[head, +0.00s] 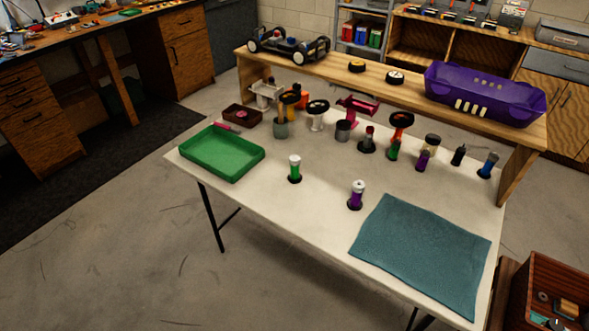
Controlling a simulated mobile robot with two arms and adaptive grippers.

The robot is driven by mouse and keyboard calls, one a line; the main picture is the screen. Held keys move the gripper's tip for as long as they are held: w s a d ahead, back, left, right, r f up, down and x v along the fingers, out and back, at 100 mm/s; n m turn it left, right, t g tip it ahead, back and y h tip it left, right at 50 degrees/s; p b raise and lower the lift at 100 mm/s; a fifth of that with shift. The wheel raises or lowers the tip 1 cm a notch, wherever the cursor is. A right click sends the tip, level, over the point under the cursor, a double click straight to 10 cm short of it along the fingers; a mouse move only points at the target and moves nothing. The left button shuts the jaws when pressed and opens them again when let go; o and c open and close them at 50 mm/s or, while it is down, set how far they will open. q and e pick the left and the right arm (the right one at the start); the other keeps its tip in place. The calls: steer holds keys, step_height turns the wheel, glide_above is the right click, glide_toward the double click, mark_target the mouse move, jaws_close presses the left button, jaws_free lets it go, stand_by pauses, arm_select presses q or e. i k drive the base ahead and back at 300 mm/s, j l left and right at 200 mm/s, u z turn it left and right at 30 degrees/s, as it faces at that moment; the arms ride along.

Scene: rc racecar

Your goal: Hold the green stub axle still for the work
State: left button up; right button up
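A green upright cylinder with a white top (295,172), which looks like the green stub axle, stands on a dark round base on the table. It is right of the green tray. A second green piece (393,154) stands at the back, with red and black parts on top of it. Which of them is the stub axle cannot be told for sure. A purple cylinder with a white top (357,197) stands on a similar base in front and to the right. Neither of my grippers shows in the head view, and nothing touches these pieces.
The table (262,202) is bare around the front cylinders. A green tray (181,148) lies left and a teal cloth (425,250) front right. Several small parts and cups line the back. A wooden shelf (418,85) above holds a car chassis (290,45) and purple body shell (484,93).

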mark_target(294, 160)
steer(key=i+j+z, duration=0.2)
steer(key=z, duration=0.25)
steer(key=i+j+z, duration=0.1)
steer(key=j+z, duration=0.15)
steer(key=z, duration=0.2)
